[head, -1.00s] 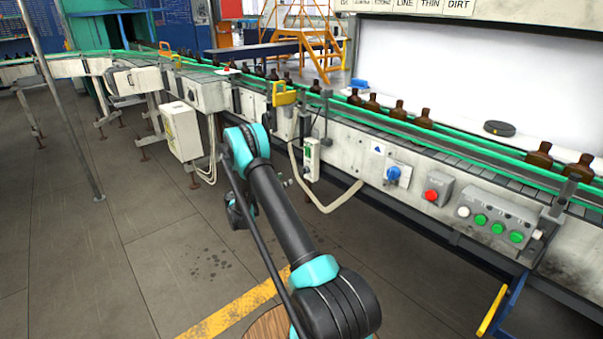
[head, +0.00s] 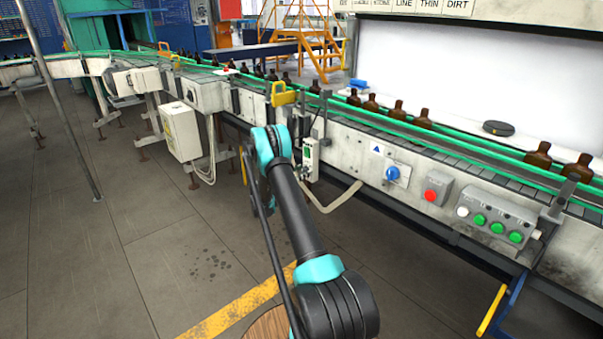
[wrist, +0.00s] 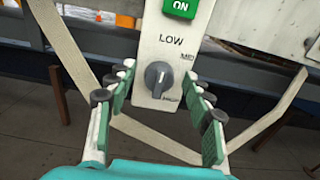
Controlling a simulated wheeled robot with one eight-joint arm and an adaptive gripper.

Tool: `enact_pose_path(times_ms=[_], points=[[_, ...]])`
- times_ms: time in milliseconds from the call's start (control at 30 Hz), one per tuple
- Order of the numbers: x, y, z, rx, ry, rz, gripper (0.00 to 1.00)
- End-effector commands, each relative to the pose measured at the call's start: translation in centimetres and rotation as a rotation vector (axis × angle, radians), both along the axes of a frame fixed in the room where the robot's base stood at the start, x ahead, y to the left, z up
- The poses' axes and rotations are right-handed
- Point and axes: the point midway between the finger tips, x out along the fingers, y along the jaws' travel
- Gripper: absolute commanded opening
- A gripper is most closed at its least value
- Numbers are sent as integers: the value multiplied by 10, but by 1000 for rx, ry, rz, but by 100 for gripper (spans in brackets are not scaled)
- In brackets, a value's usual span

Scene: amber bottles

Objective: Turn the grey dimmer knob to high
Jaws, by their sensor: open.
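The grey dimmer knob (wrist: 159,78) is on the front of a narrow white control box (wrist: 169,43), which also shows in the head view (head: 311,158). LOW is printed above the knob and MED to its upper right. A third label at its lower right is too small to read surely. I cannot tell the pointer's exact direction. My gripper (wrist: 158,84) is open, with its green-padded fingers on the left and right of the knob. A gap shows on each side, and nothing is held. In the head view my arm hides the gripper.
A green ON button (wrist: 180,8) sits above the knob on the same box. A beige cable (wrist: 150,139) loops below it. The conveyor (head: 440,150) with amber bottles runs behind, with a blue knob (head: 393,173) and a red button (head: 431,195) to the right.

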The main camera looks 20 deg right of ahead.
Motion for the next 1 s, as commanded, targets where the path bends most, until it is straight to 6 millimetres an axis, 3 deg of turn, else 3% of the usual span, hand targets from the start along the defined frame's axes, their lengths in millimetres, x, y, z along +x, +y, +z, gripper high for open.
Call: enact_pose_path(times_ms=[67,467,767,1000], points=[[0,0,0,0,0,0,51],[0,0,0,0,0,0,3],[0,0,0,13,-37,0,3],[-1,0,0,60,-165,0,3]])
